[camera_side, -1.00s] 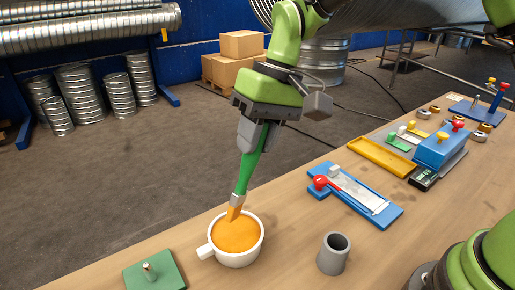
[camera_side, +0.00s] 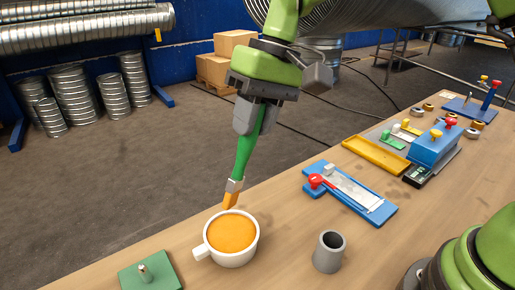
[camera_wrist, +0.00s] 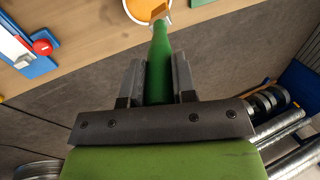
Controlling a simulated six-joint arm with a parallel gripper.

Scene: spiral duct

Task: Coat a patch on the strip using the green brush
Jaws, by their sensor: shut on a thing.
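My gripper (camera_side: 249,117) is shut on the green brush (camera_side: 244,158) and holds it nearly upright, bristles down. The brush also shows between the jaws in the wrist view (camera_wrist: 160,60). The bristles are orange and sit just above the far rim of a white cup (camera_side: 233,258). Orange liquid (camera_side: 231,232) fills the cup. A pale strip (camera_side: 357,192) lies on a blue board (camera_side: 378,212) to the right, with a red knob (camera_side: 316,181) at its left end. The board's corner and red knob also show at the left of the wrist view (camera_wrist: 42,47).
A grey empty holder (camera_side: 328,252) stands right of the cup. A green base with a peg (camera_side: 150,276) is at the front left. A yellow tray (camera_side: 376,155) and a blue block with knobs (camera_side: 434,145) lie beyond the board. Bare table lies between cup and board.

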